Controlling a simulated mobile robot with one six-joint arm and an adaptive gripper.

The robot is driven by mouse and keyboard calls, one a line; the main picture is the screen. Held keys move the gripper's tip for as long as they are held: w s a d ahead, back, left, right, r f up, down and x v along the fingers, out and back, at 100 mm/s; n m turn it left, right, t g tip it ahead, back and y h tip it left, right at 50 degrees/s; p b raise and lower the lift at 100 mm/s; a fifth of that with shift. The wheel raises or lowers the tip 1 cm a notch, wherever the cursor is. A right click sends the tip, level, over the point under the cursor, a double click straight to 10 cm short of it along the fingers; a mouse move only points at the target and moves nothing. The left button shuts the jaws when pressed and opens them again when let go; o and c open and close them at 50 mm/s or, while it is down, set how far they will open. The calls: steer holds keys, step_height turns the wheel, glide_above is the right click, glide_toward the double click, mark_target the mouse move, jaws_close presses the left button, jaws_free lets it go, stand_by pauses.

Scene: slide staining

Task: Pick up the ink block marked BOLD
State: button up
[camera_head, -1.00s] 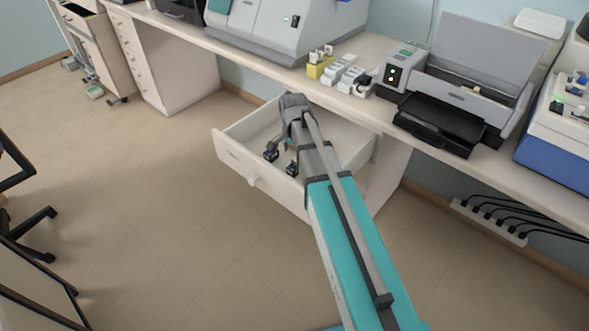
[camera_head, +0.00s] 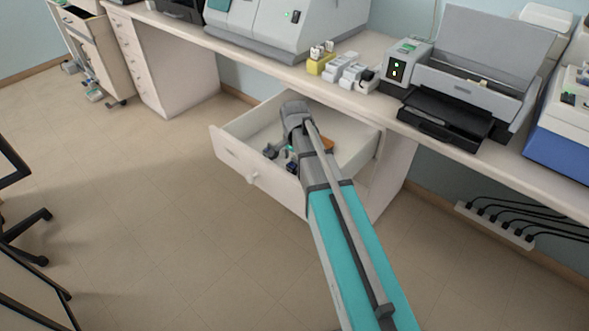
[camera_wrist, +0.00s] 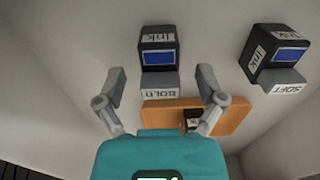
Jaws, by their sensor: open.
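The ink block marked BOLD (camera_wrist: 158,59) is black with a blue panel, an "Ink" label and a grey front step reading BOLD. In the wrist view it stands in the drawer at upper centre. My gripper (camera_wrist: 161,82) is open, its two fingers to the left and right of the lower part of this block, with gaps on both sides. It also shows in the head view (camera_head: 280,155), inside the open drawer. A second block, marked SOFT (camera_wrist: 274,57), stands to the right, outside my fingers. In the head view my arm hides much of the drawer's contents.
The open drawer (camera_head: 233,158) has white walls around the blocks. An orange holder (camera_wrist: 236,116) with a dark item lies below the BOLD block in the wrist view. On the bench above stand a yellow rack (camera_head: 318,66), white blocks and a printer (camera_head: 470,75).

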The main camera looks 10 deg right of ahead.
stand_by(0.5)
steer(key=c, duration=1.2)
